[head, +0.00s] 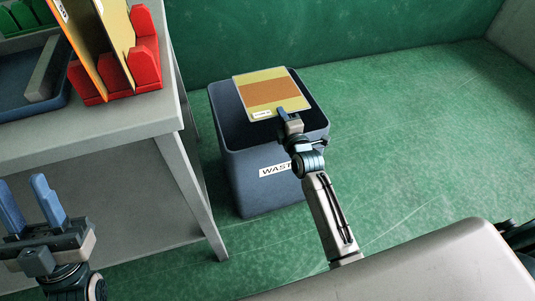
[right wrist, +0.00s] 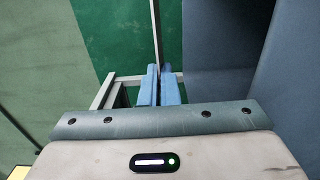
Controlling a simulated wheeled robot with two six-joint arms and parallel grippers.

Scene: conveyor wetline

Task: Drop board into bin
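The board (head: 268,92) is a flat yellow panel with a wide orange-brown band and a small white label. It is over the opening of the dark blue waste bin (head: 245,185), which has a white label starting "WAST". My right gripper (head: 287,113) is shut on the board's near edge. In the right wrist view, the blue fingers (right wrist: 158,88) are close together, with the board seen edge-on as a thin strip between them. My left gripper (head: 29,205) is open and empty at the lower left, its two blue fingers apart. The bin's floor is hidden.
A grey table (head: 135,113) stands left of the bin. It carries a red rack (head: 146,62) with upright yellow boards and a blue tray (head: 62,93) holding a grey bar. Green floor is clear right of the bin, and a green wall (head: 290,28) is behind.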

